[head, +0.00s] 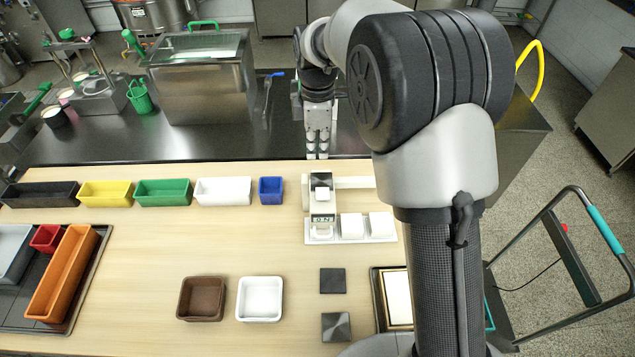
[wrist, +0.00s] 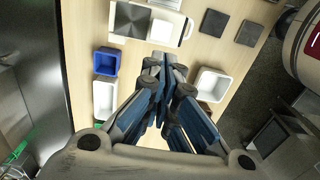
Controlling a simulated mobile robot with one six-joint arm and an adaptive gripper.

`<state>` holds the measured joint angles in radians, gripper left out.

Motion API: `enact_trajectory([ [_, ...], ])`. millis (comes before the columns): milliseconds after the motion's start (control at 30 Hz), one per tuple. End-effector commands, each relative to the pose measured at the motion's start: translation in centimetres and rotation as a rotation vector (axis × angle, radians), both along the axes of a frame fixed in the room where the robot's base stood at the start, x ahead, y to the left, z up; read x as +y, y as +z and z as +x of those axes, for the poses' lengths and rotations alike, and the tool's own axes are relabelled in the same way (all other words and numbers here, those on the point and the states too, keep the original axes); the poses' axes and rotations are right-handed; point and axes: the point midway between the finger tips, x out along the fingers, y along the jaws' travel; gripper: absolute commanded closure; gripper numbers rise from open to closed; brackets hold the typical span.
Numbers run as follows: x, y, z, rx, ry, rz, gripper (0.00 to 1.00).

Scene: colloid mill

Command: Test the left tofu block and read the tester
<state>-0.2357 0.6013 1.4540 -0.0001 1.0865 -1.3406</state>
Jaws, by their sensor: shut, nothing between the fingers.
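The white tester (head: 322,200) stands on the wooden worktop, with a dark square on top and a small lit display (head: 322,219) on its front. Its digits are too small to read surely. A pale tray (head: 320,242) lies at its foot. Two white tofu blocks, the middle one (head: 352,225) and the right one (head: 381,224), sit on it. The tester also shows in the wrist view (wrist: 133,20). My gripper (head: 317,155) is shut and empty behind the tester, apart from it.
Black, yellow, green, white and blue bins (head: 270,190) line the worktop's back edge. A brown tray (head: 201,298) and a white tray (head: 260,298) stand in front, beside two dark square plates (head: 333,280). The worktop between is clear. My arm hides the right side.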

Motion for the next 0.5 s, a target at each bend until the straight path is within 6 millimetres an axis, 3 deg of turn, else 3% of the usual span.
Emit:
enact_trajectory([
  [233, 0.0, -1.7, -0.1, 0.002, -0.001, -0.001, 1.0],
  [500, 0.0, -7.4, -0.1, 0.004, -0.002, -0.001, 1.0],
])
